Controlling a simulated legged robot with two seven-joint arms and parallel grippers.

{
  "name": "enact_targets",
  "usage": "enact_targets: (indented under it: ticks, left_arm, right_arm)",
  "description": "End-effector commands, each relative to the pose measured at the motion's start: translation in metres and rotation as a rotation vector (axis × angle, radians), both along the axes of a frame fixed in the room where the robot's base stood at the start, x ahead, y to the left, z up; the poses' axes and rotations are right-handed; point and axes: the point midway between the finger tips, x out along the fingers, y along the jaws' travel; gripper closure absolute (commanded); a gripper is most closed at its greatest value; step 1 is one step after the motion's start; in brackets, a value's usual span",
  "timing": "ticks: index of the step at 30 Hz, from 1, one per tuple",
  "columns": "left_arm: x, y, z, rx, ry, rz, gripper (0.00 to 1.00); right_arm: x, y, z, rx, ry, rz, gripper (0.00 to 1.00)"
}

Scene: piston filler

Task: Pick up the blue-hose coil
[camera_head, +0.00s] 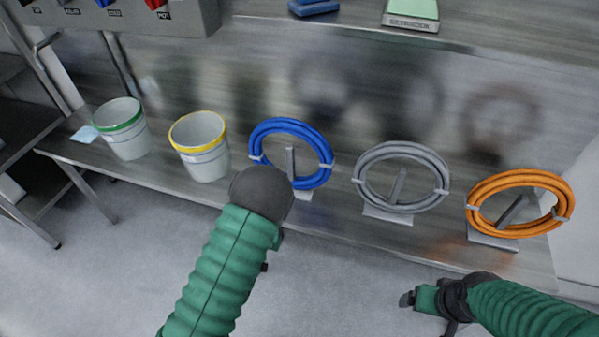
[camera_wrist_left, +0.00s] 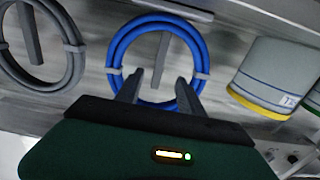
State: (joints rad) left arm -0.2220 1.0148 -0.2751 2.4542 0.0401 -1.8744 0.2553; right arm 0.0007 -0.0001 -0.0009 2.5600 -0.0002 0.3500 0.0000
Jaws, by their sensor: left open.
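The blue-hose coil (camera_head: 285,126) hangs upright on a grey stand on the metal bench, near the middle of the head view. It also shows in the left wrist view (camera_wrist_left: 152,22). My left gripper (camera_wrist_left: 159,78) is open and empty. Its two fingers point at the lower part of the coil and overlap it in that view; I cannot tell whether they touch. In the head view my left wrist hides the fingers and stands just below the coil. My right gripper (camera_head: 424,299) is low at the right, in front of the bench edge, with unclear jaws.
A grey coil (camera_head: 402,147) and an orange coil (camera_head: 520,177) stand to the right on the bench. A yellow-rimmed bucket (camera_head: 202,160) and a green-rimmed bucket (camera_head: 124,138) stand to the left. A shelf (camera_head: 450,48) runs above. A control box (camera_head: 185,25) is at upper left.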

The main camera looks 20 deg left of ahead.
Motion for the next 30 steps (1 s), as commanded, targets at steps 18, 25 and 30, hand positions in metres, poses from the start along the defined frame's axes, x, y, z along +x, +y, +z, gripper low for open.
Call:
enact_targets:
  ticks: [18, 25, 30]
  left_arm:
    - [0.117, -0.018, 0.013, 0.009, -0.003, -0.001, 0.55]
    - [0.141, -0.017, 0.013, 0.009, 0.003, 0.002, 0.55]
    - [0.14, -0.019, 0.014, 0.011, 0.002, 0.001, 0.57]
  right_arm:
    - [0.0, 0.001, -0.014, 0.0, 0.0, 0.001, 0.15]
    - [0.0, 0.001, -0.018, 0.0, 0.0, 0.002, 0.15]
    - [0.0, 0.001, -0.017, 0.0, 0.0, 0.002, 0.15]
